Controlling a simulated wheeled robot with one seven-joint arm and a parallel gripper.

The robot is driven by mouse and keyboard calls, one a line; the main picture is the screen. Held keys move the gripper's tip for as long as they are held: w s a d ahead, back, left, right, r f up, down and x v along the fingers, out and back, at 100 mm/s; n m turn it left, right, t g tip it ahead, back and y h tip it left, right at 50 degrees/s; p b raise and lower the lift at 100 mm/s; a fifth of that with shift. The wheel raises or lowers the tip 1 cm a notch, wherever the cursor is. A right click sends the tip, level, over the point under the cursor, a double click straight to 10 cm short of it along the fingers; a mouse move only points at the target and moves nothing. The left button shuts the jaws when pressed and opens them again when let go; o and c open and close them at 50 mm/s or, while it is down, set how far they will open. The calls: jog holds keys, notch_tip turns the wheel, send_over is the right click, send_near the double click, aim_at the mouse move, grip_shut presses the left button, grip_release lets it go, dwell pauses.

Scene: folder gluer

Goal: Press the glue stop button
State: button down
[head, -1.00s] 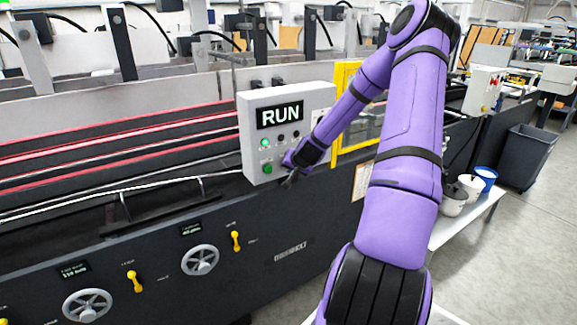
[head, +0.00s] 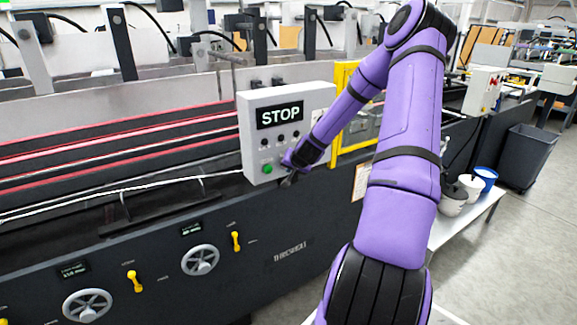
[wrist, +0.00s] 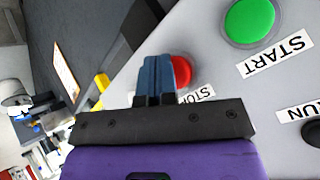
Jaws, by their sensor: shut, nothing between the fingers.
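The grey control box (head: 249,135) is on the machine's side, and its display (head: 280,115) reads STOP. The red button (wrist: 183,71) with a STOP label (wrist: 199,95) shows in the wrist view, partly covered by my fingers. My gripper (wrist: 157,62) is shut and empty, its tips right at the red button; I cannot tell whether they touch it. In the head view my gripper (head: 289,180) is at the box's lower right, and the red button is hidden behind it. The green START button (wrist: 250,19) is beside it and also shows in the head view (head: 267,169).
A black knob (wrist: 312,132) labelled RUN is on the same panel. A yellow frame (head: 345,78) stands just right of the box. Handwheels (head: 200,260) and yellow levers (head: 236,241) are on the machine's front. Pots (head: 470,187) stand on a low bench at right.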

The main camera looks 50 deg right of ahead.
jog(key=shift+s+a, duration=0.2)
jog(key=shift+s, duration=0.65)
jog(key=shift+s, duration=0.1)
jog(key=shift+s+a, duration=0.2)
jog(key=shift+s, duration=0.6)
jog(key=shift+s+a, duration=0.2)
jog(key=shift+s, duration=0.55)
jog(key=shift+s+a, duration=0.2)
jog(key=shift+s, duration=0.6)
